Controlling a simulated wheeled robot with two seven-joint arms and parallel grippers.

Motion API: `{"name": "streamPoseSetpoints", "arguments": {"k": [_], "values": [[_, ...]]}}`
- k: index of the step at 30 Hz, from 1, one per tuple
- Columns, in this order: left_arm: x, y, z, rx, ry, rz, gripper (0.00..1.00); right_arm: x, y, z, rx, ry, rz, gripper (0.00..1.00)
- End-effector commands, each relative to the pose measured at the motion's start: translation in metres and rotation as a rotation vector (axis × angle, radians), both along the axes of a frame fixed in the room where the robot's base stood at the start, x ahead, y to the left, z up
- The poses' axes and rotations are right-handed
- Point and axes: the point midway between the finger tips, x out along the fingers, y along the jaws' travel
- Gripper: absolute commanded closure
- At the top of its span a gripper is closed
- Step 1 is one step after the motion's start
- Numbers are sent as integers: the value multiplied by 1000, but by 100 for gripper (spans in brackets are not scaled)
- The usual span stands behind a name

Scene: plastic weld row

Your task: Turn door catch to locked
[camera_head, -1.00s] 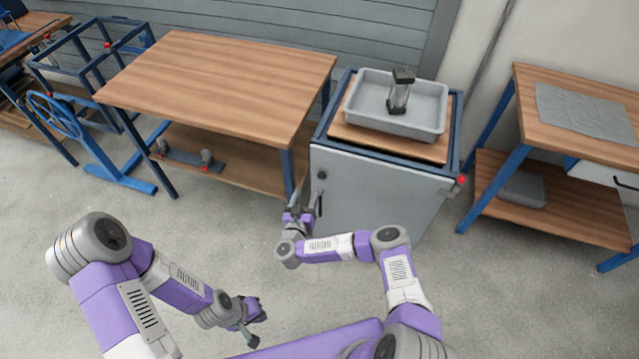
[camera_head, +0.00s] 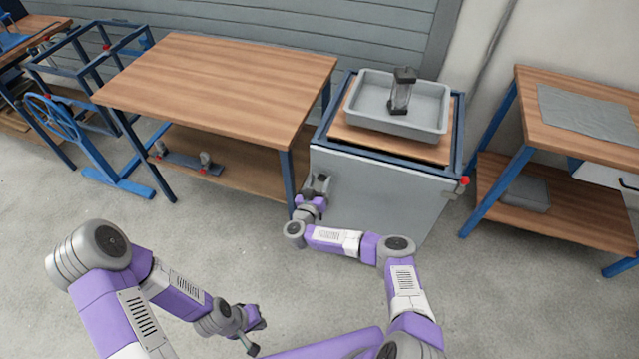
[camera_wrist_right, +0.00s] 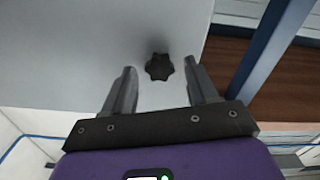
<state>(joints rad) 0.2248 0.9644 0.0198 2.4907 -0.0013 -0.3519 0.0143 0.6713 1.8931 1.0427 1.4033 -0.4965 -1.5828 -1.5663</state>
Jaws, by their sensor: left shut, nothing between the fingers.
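The door catch is a black lobed knob (camera_wrist_right: 159,67) on the pale grey cabinet door (camera_head: 375,205). In the right wrist view it sits between and slightly beyond the two fingertips, with a gap on each side. My right gripper (camera_wrist_right: 161,75) is open and faces the door. In the head view my right gripper (camera_head: 319,183) is at the upper left of the door and largely hides the knob. I cannot tell the catch's locked or unlocked mark. My left gripper (camera_head: 249,342) is shut and empty, low over the floor, well away from the cabinet.
Another bench (camera_head: 560,115) stands right. The floor in front is clear.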

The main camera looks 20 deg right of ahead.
Motion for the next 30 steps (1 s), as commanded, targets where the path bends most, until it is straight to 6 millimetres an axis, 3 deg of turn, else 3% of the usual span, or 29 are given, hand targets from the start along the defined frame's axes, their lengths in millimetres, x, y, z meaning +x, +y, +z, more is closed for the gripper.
{"name": "streamPoseSetpoints", "arguments": {"k": [1,11,20,30], "values": [[0,0,0,0,0,0,100,0,0,0,0,0,0,48],[0,0,0,0,0,0,100,0,0,0,0,0,0,98],[0,0,7,0,0,0,100,0,0,3,22,-18,1,98],[0,0,35,0,0,0,100,1,0,6,161,-115,3,98]]}}
